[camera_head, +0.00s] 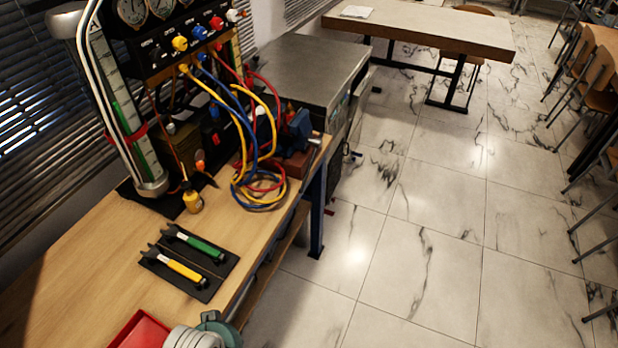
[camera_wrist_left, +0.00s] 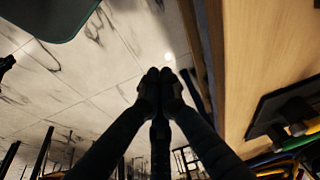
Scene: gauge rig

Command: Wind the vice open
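A blue vice-like body (camera_head: 299,124) sits on a reddish-brown base (camera_head: 297,163) at the far right corner of the wooden bench. It is small in the head view, and hoses partly hide it. I cannot clearly make out its jaw gap; a small light metal part shows at its right side. My left gripper (camera_wrist_left: 160,76) shows only in the left wrist view. Its dark fingertips are together with nothing seen between them, over the floor beside the bench edge. The vice cannot be made out in that view. My right gripper is in neither view.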

